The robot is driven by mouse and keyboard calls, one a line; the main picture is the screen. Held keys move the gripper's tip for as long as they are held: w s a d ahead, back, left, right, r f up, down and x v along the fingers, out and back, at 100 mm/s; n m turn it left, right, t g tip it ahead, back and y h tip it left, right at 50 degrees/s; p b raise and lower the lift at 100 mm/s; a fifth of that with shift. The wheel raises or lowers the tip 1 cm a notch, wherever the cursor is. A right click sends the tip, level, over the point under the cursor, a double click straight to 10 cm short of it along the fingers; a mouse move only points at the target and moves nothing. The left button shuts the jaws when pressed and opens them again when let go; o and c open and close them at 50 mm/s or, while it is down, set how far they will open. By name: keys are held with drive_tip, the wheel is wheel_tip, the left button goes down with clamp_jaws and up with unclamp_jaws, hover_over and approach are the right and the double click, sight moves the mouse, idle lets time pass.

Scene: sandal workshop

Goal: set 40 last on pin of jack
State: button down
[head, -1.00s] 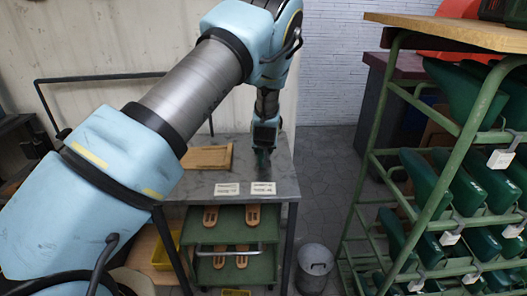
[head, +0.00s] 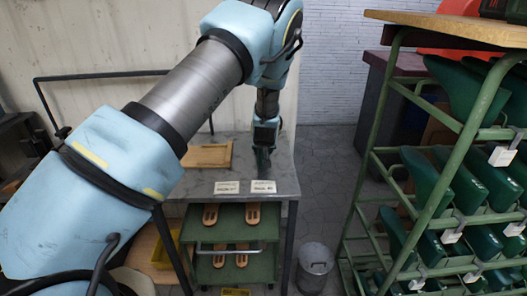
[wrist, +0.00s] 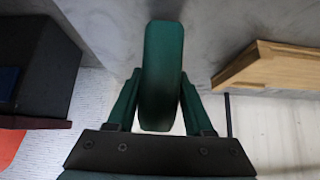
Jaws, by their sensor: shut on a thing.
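My gripper (wrist: 160,92) is shut on a dark green last (wrist: 163,60), which stands out between the two fingers in the wrist view. In the head view my gripper (head: 265,139) points down over the grey bench (head: 190,185), and the last (head: 263,160) shows small and dark below it, near the bench's right side. I cannot tell whether the last touches anything. I cannot make out the jack or its pin in either view. Two white cards (head: 227,187) (head: 263,187) lie at the bench's front edge, their print too small to read.
A wooden board (head: 209,155) lies on the bench left of my gripper. A green rack (head: 453,160) with several green lasts stands at the right. A green trolley (head: 232,232) with sandal soles is under the bench. A grey bin (head: 315,262) stands on the floor between.

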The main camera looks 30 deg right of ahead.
drive_tip(key=shift+c, duration=1.4)
unclamp_jaws()
drive_tip(key=shift+o, duration=0.4)
drive_tip(key=shift+f, duration=0.1)
drive_tip(key=shift+s, duration=0.1)
